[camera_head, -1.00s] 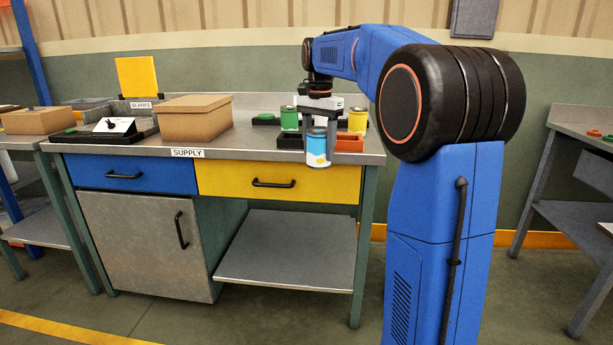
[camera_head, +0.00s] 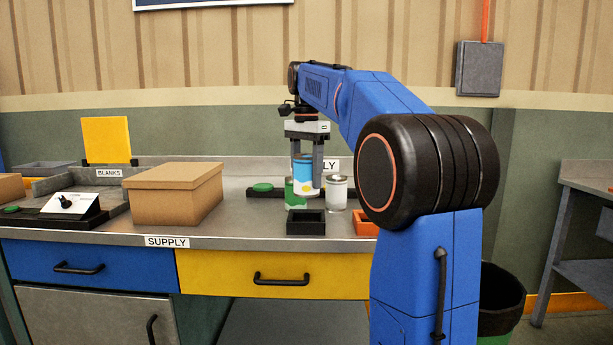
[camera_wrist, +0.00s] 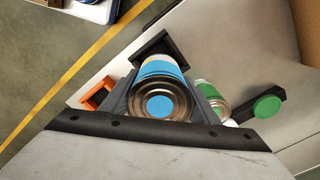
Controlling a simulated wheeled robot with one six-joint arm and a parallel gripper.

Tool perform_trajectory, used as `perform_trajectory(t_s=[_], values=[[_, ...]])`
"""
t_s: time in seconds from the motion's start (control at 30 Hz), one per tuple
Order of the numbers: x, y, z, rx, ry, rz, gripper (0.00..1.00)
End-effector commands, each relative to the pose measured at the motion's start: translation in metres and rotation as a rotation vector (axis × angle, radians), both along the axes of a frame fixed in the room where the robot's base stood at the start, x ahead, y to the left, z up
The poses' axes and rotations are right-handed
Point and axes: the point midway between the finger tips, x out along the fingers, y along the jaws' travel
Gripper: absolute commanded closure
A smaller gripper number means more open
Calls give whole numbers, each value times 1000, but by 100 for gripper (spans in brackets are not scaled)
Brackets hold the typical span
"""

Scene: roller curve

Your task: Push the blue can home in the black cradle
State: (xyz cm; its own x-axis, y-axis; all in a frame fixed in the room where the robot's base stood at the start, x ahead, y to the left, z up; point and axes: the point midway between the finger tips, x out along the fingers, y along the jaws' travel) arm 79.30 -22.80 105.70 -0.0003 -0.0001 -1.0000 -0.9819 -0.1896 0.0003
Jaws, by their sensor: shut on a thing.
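The blue can (camera_head: 303,172) is upright between the fingers of my gripper (camera_head: 304,176), which is shut on it. In the head view it is held above the supply bench, behind and above the black cradle (camera_head: 306,222). The cradle is a small open black box near the bench's front edge, and it looks empty. In the wrist view the can's top (camera_wrist: 160,103) fills the space between the fingers and the black cradle (camera_wrist: 168,55) shows beyond it, partly hidden by the can.
A green can (camera_head: 291,192) and a white can (camera_head: 337,192) stand behind the cradle. An orange cradle (camera_head: 366,223) is to its right, partly hidden by my arm. A cardboard box (camera_head: 172,195) stands to the left. The bench front between box and cradle is clear.

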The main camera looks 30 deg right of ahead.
Motion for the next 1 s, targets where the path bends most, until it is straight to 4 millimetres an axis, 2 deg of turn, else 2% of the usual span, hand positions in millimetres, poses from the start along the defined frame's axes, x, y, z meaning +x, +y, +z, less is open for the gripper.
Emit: perform_trajectory(t_s=[1.0], values=[[0, 0, -75, 0, 1, 0, 71]])
